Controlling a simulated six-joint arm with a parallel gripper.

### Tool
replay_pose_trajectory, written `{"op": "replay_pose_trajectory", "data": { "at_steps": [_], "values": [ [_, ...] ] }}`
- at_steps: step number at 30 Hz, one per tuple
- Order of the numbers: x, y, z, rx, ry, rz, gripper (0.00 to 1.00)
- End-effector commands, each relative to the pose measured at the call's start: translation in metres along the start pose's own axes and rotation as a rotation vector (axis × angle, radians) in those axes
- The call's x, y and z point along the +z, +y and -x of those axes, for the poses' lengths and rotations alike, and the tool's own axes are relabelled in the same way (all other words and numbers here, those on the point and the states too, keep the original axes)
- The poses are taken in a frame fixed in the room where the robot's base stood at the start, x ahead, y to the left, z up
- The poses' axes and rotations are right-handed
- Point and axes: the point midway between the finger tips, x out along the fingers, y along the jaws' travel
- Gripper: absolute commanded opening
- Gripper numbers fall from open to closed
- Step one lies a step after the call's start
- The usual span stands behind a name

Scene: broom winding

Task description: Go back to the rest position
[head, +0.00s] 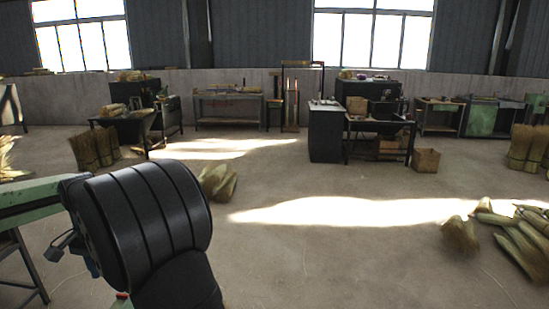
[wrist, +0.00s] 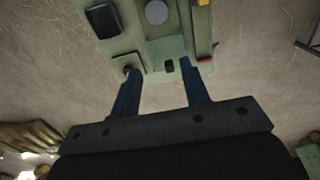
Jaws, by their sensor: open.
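My gripper (wrist: 158,68) shows in the wrist view with its two blue fingers apart and nothing held between them. Beyond the fingertips is a green machine panel (wrist: 118,64) with a dark square, a grey round part and small red and yellow parts. I cannot tell whether the fingers touch it. In the head view my black arm link fills the lower left, and the gripper itself is not visible there.
A green bench or machine edge (head: 28,198) is at the left in the head view. Straw bundles (head: 218,181) stand on the floor behind my arm, with more bundles (head: 520,245) at the right. Workbenches (head: 228,108) line the back wall. The middle floor is clear.

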Motion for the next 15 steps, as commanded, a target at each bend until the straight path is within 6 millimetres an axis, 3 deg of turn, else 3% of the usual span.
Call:
{"op": "replay_pose_trajectory", "data": {
  "at_steps": [2, 15],
  "values": [
    [0.003, -0.001, 0.012, 0.0, 0.0, 0.002, 0.42],
    [0.084, -0.028, -0.024, 0.002, -0.001, 0.004, 0.42]
  ]
}}
